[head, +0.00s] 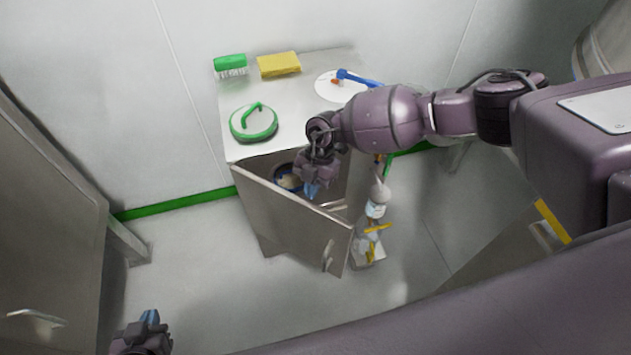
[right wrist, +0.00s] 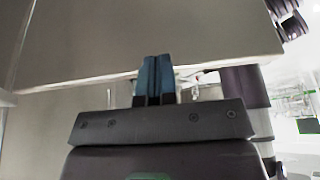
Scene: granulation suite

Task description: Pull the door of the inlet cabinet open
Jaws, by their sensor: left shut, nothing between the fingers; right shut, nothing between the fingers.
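The inlet cabinet (head: 295,105) stands against the back wall with a pale top. Its grey door (head: 290,218) is ajar, swung out from the left side, with a handle (head: 328,256) low near its free edge. My right gripper (head: 312,188) is shut and empty at the opening, by the inner side of the door's top edge. In the right wrist view its blue fingers (right wrist: 155,80) are together, close to a grey panel edge; contact cannot be told. My left gripper (head: 149,318) is shut and empty at the bottom left, away from the cabinet.
On the cabinet top are a green brush (head: 230,63), a yellow sponge (head: 279,64), a green-handled round item (head: 254,122) and a white disc (head: 334,88) with a blue tool. A spray bottle (head: 376,205) stands right of the door. Floor left of the door is clear.

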